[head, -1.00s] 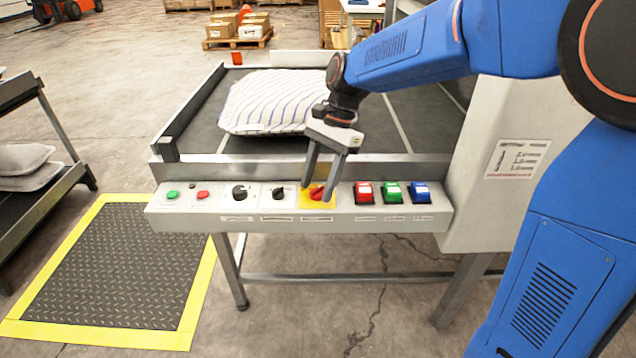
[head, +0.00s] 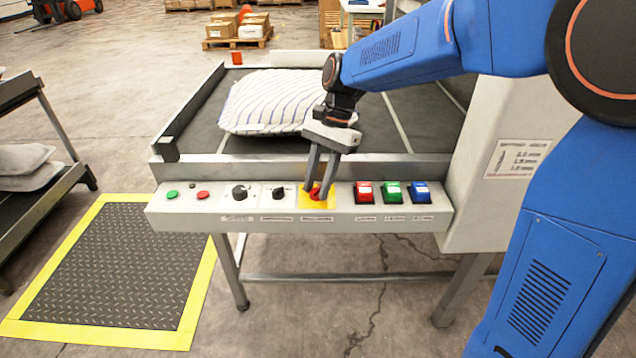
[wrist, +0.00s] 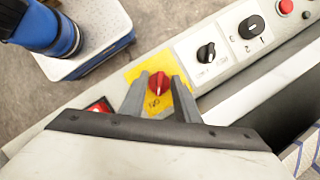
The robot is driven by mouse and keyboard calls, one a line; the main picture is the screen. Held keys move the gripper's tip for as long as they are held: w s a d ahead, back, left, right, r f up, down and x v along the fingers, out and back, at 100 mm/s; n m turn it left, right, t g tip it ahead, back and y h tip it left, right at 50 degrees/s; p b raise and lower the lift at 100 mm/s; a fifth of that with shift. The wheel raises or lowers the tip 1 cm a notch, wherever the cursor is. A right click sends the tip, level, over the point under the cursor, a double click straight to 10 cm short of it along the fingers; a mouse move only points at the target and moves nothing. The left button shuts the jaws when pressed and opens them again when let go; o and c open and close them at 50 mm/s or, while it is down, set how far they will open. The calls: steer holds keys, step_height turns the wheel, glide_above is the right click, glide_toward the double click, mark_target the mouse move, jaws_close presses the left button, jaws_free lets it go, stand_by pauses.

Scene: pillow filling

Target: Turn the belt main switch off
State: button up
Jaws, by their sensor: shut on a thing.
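The belt main switch is a red rotary knob (head: 315,191) on a yellow plate (head: 303,201) in the grey control panel. In the wrist view the red knob (wrist: 158,84) sits between my two grey fingers, on its yellow plate (wrist: 150,69). My gripper (head: 320,193) reaches down from above onto the panel, and its fingers are shut on the knob. It also shows in the wrist view (wrist: 157,92). The fingers partly hide the knob in the head view. The knob's exact setting is hard to read.
Two black dials (head: 239,192) and green and red buttons (head: 172,194) lie left of the switch. Red (head: 364,193), green (head: 392,193) and blue (head: 420,193) switches lie right. A striped pillow (head: 265,102) rests on the belt (head: 400,140) behind the panel.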

steer(key=n+g+h, duration=0.1)
steer(key=n, duration=0.3)
steer(key=shift+a, duration=0.1)
steer(key=n+h, duration=0.2)
steer(key=n, duration=0.2)
steer(key=shift+n, duration=0.4)
steer(key=n+h, duration=0.1)
steer(key=n, duration=0.3)
steer(key=shift+a+h, duration=0.15)
steer(key=shift+h, duration=0.25)
steer(key=shift+n+t+h, duration=0.5)
steer(key=shift+n, duration=1.4)
steer(key=o, duration=1)
